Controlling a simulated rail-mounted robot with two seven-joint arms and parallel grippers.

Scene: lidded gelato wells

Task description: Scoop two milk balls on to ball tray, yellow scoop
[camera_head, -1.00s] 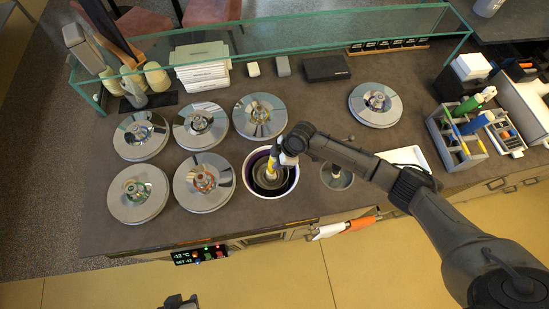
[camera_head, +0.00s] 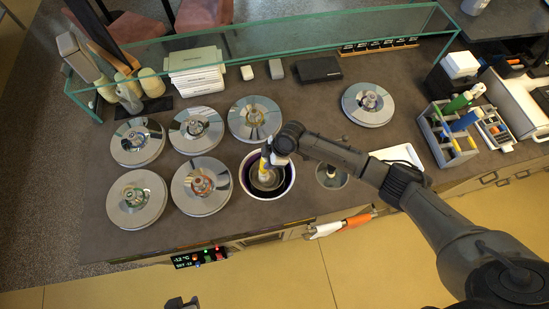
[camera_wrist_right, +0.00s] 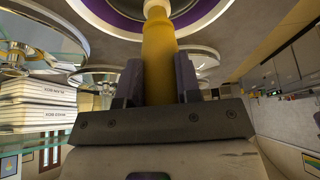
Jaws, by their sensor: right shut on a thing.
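The yellow scoop (camera_head: 264,165) stands roughly upright in my right gripper (camera_head: 270,153), which is shut on its handle. In the right wrist view the yellow handle (camera_wrist_right: 159,60) sits between the two dark fingers. The scoop's lower end is down inside the open well (camera_head: 290,185), a round tub with a white rim and a purple band. What is in the well and on the scoop's head is hard to make out. A flat white tray (camera_head: 405,153) lies to the right, partly behind my right arm. A dark piece at the bottom edge seems to be my left gripper (camera_head: 181,302).
Several round steel lids (camera_head: 202,186) cover the wells to the left and behind, with one more (camera_head: 368,104) at the right. A small round steel well (camera_head: 332,175) lies beside the open tub. A glass guard (camera_head: 300,25) runs along the back. A grey caddy (camera_head: 437,140) holds coloured-handled tools.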

